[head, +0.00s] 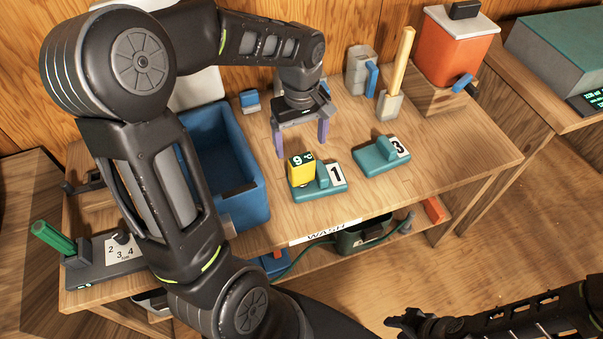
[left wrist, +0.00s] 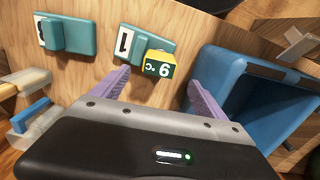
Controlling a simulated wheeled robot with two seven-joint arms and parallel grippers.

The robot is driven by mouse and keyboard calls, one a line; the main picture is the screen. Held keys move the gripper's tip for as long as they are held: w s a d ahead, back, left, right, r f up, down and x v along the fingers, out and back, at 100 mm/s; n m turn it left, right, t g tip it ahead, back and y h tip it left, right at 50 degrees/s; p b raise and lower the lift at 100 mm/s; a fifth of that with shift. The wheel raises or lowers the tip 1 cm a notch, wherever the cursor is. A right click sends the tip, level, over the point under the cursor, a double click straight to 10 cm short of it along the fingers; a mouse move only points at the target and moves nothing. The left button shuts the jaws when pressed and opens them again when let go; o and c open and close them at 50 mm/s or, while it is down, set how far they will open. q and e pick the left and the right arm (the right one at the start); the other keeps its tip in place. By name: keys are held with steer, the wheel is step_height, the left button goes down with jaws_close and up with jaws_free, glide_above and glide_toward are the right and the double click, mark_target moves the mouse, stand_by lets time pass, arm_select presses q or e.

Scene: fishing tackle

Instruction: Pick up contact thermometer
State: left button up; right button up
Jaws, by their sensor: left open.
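The contact thermometer is a small yellow block (head: 300,172) with a dark display reading 9 °C. It sits on a teal stand (head: 327,188) marked 1, and also shows in the left wrist view (left wrist: 158,67). My left gripper (head: 301,147) has purple fingers spread apart with nothing between them. It hangs just behind and above the thermometer, not touching it as far as I can see. In the left wrist view the thermometer shows between the two fingertips (left wrist: 160,77). My right gripper (head: 405,321) is low at the bottom right, dark and too unclear to read.
A second teal stand (head: 381,157) marked 3 is to the right. A blue bin (head: 262,203) stands left, partly behind my left arm. Behind are a grey container (head: 360,72), a holder with a wooden handle (head: 390,104) and an orange container (head: 455,55). The front right tabletop is clear.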

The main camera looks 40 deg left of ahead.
mark_target(302, 159)
arm_select(q)
steer(key=shift+f, duration=1)
step_height(302, 159, down, 4)
steer(key=shift+d+f+p, duration=0.1)
steer(key=shift+p, duration=0.65)
steer(key=shift+f, duration=0.5)
steer(key=shift+c, duration=0.3)
